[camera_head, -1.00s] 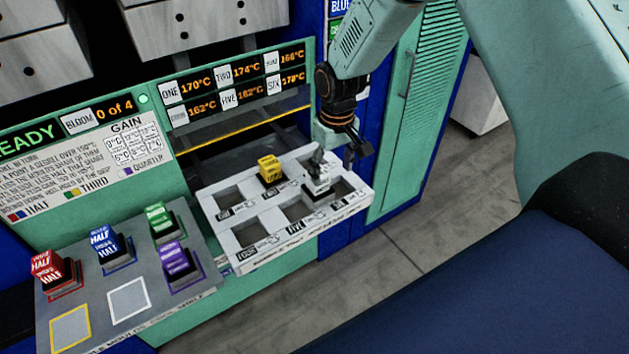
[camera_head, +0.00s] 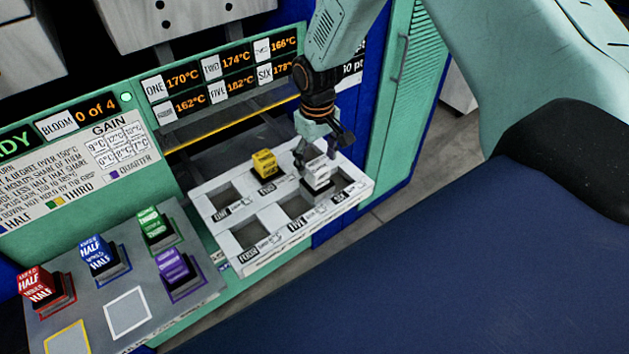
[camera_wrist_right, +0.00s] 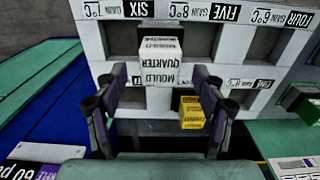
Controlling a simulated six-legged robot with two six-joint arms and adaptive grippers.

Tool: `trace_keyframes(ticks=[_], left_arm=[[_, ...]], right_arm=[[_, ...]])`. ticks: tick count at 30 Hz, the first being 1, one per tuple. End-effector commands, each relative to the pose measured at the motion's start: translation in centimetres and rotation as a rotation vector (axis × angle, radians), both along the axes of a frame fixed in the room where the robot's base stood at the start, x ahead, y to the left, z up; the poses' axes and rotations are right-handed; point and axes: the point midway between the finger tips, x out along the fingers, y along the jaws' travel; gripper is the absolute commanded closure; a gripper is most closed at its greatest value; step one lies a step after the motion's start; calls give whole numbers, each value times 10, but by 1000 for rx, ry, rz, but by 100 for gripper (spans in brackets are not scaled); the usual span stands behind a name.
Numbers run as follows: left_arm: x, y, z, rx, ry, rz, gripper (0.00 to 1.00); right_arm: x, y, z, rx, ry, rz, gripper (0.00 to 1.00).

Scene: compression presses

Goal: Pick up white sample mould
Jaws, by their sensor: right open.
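The white sample mould (camera_head: 317,176) sits in the white press tray (camera_head: 295,238), near the tray's middle right. In the right wrist view the white mould (camera_wrist_right: 160,62) shows the words "MOULD QUARTER". My right gripper (camera_head: 321,155) is open and just above and behind the mould. In the right wrist view my right gripper's fingers (camera_wrist_right: 152,88) are spread, with the mould beyond and between their tips. No grip on it shows. My left gripper is not in view.
A yellow mould (camera_head: 264,165) stands in the tray close to the left of the white one; it also shows in the right wrist view (camera_wrist_right: 191,112). Red (camera_head: 41,287), blue (camera_head: 100,257), green (camera_head: 154,224) and purple (camera_head: 177,270) moulds stand on the grey shelf at lower left.

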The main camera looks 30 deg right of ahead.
Motion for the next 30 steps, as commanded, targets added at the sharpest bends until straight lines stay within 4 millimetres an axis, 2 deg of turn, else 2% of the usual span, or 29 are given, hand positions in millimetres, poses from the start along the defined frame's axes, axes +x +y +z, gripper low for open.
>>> trace_keyframes(ticks=[6,9,18,30], left_arm=[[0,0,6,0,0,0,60],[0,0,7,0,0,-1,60],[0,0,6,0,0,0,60],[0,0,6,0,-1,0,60]], right_arm=[[-4,5,-31,-1,2,0,30],[-3,4,-41,-1,0,0,30],[0,5,-45,0,-1,0,30],[0,4,-45,0,0,0,64]])
